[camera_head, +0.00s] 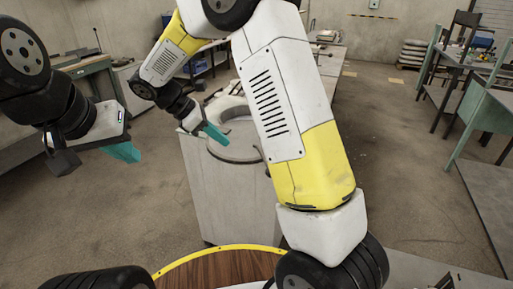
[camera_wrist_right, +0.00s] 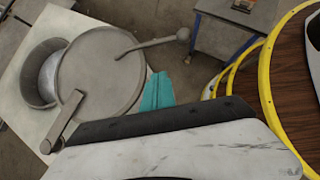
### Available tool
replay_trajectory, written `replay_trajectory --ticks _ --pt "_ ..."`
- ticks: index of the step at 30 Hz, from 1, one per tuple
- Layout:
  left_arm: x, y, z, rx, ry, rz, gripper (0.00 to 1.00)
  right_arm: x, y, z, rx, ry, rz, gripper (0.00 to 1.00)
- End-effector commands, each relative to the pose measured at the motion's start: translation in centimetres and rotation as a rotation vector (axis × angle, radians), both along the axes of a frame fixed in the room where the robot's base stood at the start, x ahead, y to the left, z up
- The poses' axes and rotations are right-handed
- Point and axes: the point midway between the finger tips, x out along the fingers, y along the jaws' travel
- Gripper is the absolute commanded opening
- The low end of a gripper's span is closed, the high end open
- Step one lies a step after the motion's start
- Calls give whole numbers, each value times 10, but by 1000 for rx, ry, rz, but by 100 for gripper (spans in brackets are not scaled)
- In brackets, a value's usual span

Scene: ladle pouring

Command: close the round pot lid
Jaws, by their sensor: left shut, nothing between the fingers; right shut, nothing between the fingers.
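The round pot (camera_wrist_right: 35,93) stands on a pale cabinet top. In the right wrist view, its grey round lid (camera_wrist_right: 105,65) overlaps one side of the opening, and the hollow inside shows beyond the lid's left edge. A flat bar (camera_wrist_right: 64,121) lies at the lid's lower-left edge. In the head view the pot (camera_head: 222,151) is partly hidden behind my arm. My right gripper (camera_head: 215,134) is shut and empty beside the pot; its teal tip (camera_wrist_right: 158,91) is near the lid's right edge, contact unclear. My left gripper (camera_head: 122,152) is shut and empty, left of the cabinet.
The pale cabinet (camera_head: 222,200) stands on open concrete floor. A yellow-rimmed wooden round surface (camera_head: 215,266) is at the bottom.

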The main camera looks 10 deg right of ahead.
Motion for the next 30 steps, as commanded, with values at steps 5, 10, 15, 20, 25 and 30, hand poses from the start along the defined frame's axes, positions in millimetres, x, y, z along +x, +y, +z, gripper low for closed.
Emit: replay_trajectory --ticks 5,10,15,20,25,30 --pt "-1 1 0 0 -1 2 0 1 -11 -14 -5 4 3 0" --pt "0 0 0 -1 -1 2 0 2 -34 -41 -5 5 -1 0" --pt "0 0 0 -1 -1 1 0 4 -57 -70 -3 5 0 0" --pt "0 0 0 -1 -1 1 0 6 -81 -80 -2 1 -3 0" --pt "0 0 0 -1 -1 1 0 7 -97 -84 -2 1 0 0" --pt "0 0 0 -1 -1 1 0 8 -102 -84 -1 1 2 0"
